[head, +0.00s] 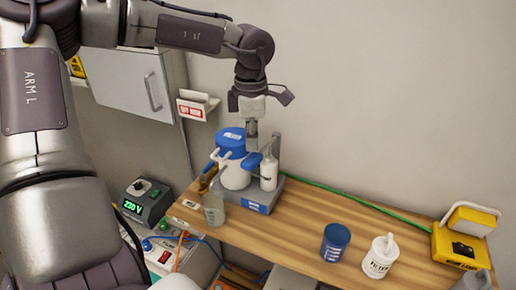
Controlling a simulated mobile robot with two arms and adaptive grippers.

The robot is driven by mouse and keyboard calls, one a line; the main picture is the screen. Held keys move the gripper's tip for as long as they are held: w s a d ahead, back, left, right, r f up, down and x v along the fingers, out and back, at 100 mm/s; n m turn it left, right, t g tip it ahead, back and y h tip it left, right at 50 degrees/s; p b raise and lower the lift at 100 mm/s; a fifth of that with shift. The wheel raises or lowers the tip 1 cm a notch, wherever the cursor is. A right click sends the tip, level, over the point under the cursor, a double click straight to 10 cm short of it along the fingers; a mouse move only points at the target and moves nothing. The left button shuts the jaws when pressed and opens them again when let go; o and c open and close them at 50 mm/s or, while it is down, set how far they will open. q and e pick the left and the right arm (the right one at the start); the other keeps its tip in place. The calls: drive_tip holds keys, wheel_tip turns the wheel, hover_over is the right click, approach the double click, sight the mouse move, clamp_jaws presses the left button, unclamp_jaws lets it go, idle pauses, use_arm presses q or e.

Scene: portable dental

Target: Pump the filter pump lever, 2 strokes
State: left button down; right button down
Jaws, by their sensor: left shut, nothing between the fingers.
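The filter pump stands at the left end of the wooden bench in the head view, with a white body (236,177), a blue lid (231,139) and a grey base (284,188) with a blue label. A blue-tipped part that looks like its lever (251,161) shows beside the body. My left gripper (252,144) points down just above this part, shut with nothing in it. The fingertips overlap the pump in the picture, so I cannot tell whether they touch the lever. My right gripper is not in view.
A clear bottle (214,209) and a white bottle (268,173) stand close to the pump. A blue cup (335,243), a white filter container (380,257) and a yellow lamp (462,246) stand to the right. Bare bench (310,208) lies right of the pump.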

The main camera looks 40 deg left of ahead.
sight(252, 158)
use_arm(q)
drive_tip(key=shift+f, duration=0.15)
idle(0.4)
wheel_tip(252, 158, down, 8)
drive_tip(key=b, duration=0.7)
drive_tip(key=shift+b, duration=0.35)
idle(0.8)
drive_tip(key=shift+r+p, duration=2.55)
drive_tip(key=shift+r, duration=1.6)
wheel_tip(252, 158, up, 5)
drive_tip(key=p, duration=0.3)
drive_tip(key=shift+f, duration=0.1)
